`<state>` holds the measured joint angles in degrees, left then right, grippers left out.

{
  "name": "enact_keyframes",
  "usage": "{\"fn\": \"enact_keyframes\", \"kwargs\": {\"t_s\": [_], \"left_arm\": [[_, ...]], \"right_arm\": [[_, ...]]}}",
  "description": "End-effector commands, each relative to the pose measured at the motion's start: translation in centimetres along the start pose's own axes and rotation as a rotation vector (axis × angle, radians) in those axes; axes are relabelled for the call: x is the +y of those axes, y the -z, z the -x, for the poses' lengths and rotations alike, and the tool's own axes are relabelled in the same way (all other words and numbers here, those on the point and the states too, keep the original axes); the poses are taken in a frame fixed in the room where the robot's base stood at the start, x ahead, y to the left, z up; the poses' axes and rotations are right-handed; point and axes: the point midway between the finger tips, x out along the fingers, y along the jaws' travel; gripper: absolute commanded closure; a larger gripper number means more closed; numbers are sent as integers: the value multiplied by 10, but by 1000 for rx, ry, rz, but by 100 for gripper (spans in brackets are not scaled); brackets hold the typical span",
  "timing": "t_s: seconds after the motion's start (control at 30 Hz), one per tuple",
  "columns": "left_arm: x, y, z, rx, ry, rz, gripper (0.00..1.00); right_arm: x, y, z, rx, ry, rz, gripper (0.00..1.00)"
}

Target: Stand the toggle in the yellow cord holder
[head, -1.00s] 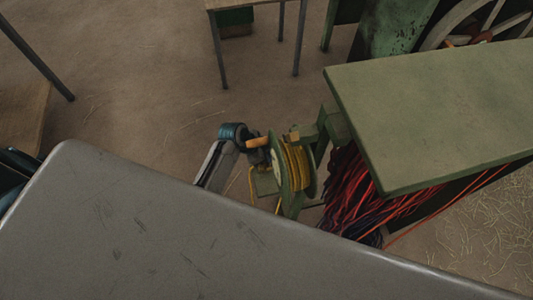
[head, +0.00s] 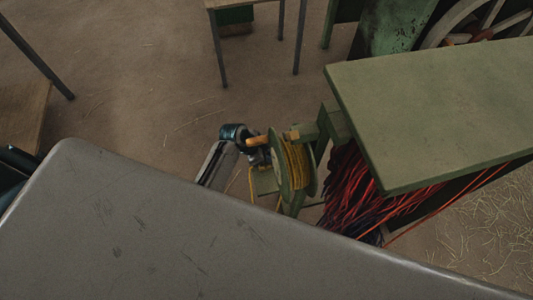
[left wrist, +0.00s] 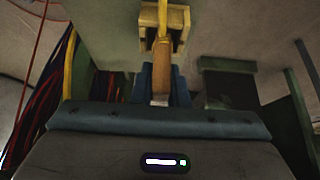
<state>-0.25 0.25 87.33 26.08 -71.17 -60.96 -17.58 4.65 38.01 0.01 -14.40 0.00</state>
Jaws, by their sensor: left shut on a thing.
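My left gripper (left wrist: 162,88) is shut on the wooden toggle (left wrist: 162,62) in the left wrist view. The toggle points away from the gripper, with its far end at the pale yellow cord holder (left wrist: 183,16). A yellow cord runs past the holder at that end. The toggle's tip overlaps the holder's slot; I cannot tell whether it is inside or just in front. My right gripper is not in view.
A grey surface (head: 150,230) fills the foreground. Bare floor (head: 150,100) lies open at left.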

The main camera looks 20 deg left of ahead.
Motion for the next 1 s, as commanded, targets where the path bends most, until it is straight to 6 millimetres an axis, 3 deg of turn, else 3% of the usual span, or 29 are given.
{"fn": "enact_keyframes", "kwargs": {"t_s": [0.57,0.6,0.67,1.0], "left_arm": [[0,-9,-16,0,0,0,100],[0,-8,-15,0,0,0,78],[0,-8,-15,0,0,0,67],[0,-9,-15,0,-1,0,65]], "right_arm": [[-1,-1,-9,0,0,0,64],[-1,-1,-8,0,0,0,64],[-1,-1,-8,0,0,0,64],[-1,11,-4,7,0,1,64]]}}
